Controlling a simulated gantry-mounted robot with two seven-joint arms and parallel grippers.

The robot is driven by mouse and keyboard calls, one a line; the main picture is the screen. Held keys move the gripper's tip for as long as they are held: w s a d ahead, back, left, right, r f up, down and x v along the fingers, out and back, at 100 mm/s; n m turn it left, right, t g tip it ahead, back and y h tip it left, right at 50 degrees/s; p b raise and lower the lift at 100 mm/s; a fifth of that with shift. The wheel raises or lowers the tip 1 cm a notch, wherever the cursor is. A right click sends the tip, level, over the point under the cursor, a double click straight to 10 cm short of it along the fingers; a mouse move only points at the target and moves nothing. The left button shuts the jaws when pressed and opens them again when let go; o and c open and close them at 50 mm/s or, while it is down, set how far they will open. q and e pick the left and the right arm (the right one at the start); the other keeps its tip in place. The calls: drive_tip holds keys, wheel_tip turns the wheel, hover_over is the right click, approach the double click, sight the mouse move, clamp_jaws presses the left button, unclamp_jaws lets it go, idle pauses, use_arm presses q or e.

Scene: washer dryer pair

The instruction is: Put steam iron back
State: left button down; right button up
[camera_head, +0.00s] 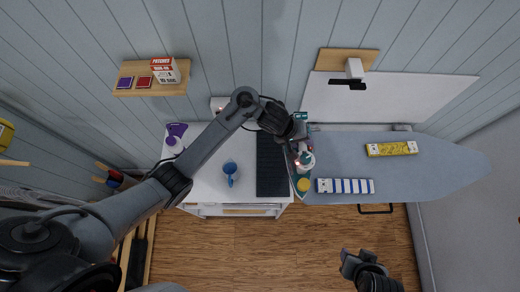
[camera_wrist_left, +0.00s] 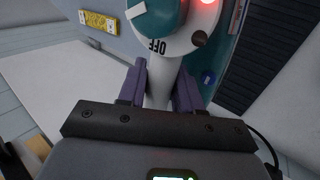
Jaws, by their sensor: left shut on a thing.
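The steam iron (camera_head: 306,160) is teal and white, at the left end of the grey ironing board (camera_head: 440,165) in the head view. My left gripper (camera_head: 294,146) is shut on it. In the left wrist view, the purple fingers of my left gripper (camera_wrist_left: 158,92) close around a white part of the iron (camera_wrist_left: 190,42), just below a teal dial marked OFF. A red light glows beside the dial. I cannot tell whether the iron touches the surface below. My right gripper (camera_head: 360,264) is low in the head view, away from the iron, its jaws unclear.
A black ribbed mat (camera_head: 272,165) lies on the white cabinet top (camera_head: 210,185), with a blue object (camera_head: 230,172) to its left. A yellow box (camera_head: 391,149) and a striped item (camera_head: 345,186) lie on the board. A wooden wall shelf (camera_head: 343,58) with a white bracket is behind.

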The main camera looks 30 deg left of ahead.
use_arm(q)
drive_tip(key=shift+s+d+f, duration=0.15)
drive_tip(key=shift+d+f, duration=0.05)
drive_tip(key=shift+f, duration=0.4)
drive_tip(key=shift+s+a+f+b, duration=0.15)
drive_tip(key=shift+a+f+b, duration=0.15)
drive_tip(key=shift+f, duration=0.2)
drive_tip(key=shift+s+a+f+b, duration=0.15)
drive_tip(key=shift+f+b, duration=0.15)
drive_tip(key=shift+f, duration=0.2)
drive_tip(key=w+a+f+b, duration=0.1)
drive_tip(key=w+a+f, duration=0.1)
drive_tip(key=a+f, duration=0.8)
drive_tip(key=shift+w+b, duration=0.3)
drive_tip(key=shift+b, duration=0.05)
use_arm(e)
drive_tip(key=f, duration=0.3)
drive_tip(key=shift+s+d+f, duration=0.2)
drive_tip(key=shift+s+f, duration=0.15)
drive_tip(key=shift+d, duration=0.1)
use_arm(q)
drive_tip(key=c, duration=0.8)
unclamp_jaws()
drive_tip(key=shift+f, duration=0.15)
drive_tip(key=shift+o, duration=0.2)
